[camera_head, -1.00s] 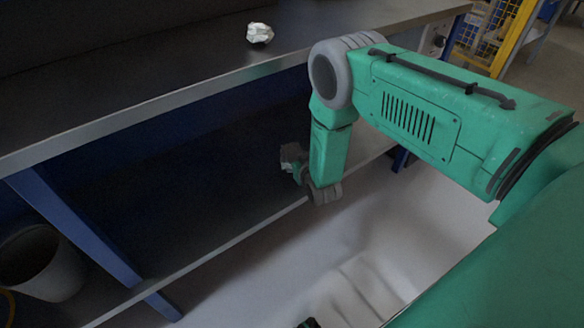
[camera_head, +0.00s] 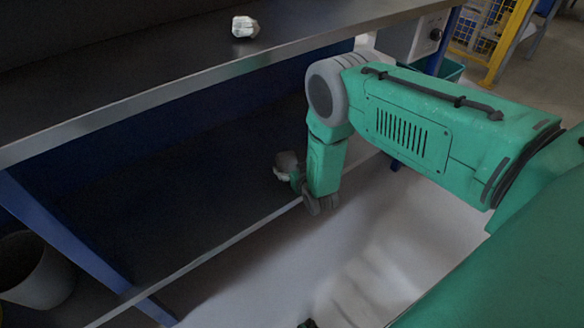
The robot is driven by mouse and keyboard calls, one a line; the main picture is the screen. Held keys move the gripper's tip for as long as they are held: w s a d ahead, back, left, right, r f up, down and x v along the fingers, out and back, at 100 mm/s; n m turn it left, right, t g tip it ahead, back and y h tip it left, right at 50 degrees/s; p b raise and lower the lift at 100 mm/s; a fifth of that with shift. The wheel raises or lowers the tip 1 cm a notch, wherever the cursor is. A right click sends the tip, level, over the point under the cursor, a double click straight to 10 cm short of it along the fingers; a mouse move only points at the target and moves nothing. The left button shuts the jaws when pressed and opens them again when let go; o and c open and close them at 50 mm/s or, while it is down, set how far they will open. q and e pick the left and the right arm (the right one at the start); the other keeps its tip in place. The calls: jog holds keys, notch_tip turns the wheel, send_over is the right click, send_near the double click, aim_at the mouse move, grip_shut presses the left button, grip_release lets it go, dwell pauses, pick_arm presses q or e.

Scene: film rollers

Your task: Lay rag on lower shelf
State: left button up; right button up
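A white crumpled thing (camera_head: 244,27) lies on the bench's upper surface; it may be a rag, but I cannot tell. My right arm reaches down past the bench's front edge. Its gripper (camera_head: 284,173) is small, dim and partly hidden, over the front part of the lower shelf (camera_head: 190,215). A grey lump (camera_head: 287,159) shows at the gripper's end. I cannot tell whether it is a rag in the fingers or part of the gripper, nor whether it touches the shelf. My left gripper is not in view.
The bench top's front edge (camera_head: 180,87) runs above the lower shelf, close to my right arm. A blue slanting leg (camera_head: 65,235) and a pail (camera_head: 38,272) stand at left. A yellow frame (camera_head: 508,40) is at upper right. The dark shelf looks bare.

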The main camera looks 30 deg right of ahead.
jog(key=shift+a+r, duration=0.2)
jog(key=s+a+r+n+g+y+p, duration=0.1)
jog(key=s+a+r+g, duration=0.2)
jog(key=s, duration=1)
jog(key=s+a+r+n+g+y+p, duration=0.1)
jog(key=s+g, duration=0.4)
jog(key=s, duration=0.8)
jog(key=s+a+r+n+g+p, duration=0.1)
jog(key=s+a+r+g+p, duration=0.2)
jog(key=s, duration=1)
notch_tip(320, 180, up, 2)
jog(key=shift+s+a+g+y, duration=0.25)
jog(key=shift+a+g+y, duration=0.15)
jog(key=shift+a+g, duration=0.45)
notch_tip(320, 180, up, 11)
jog(key=p, duration=1.1)
jog(key=shift+f, duration=0.2)
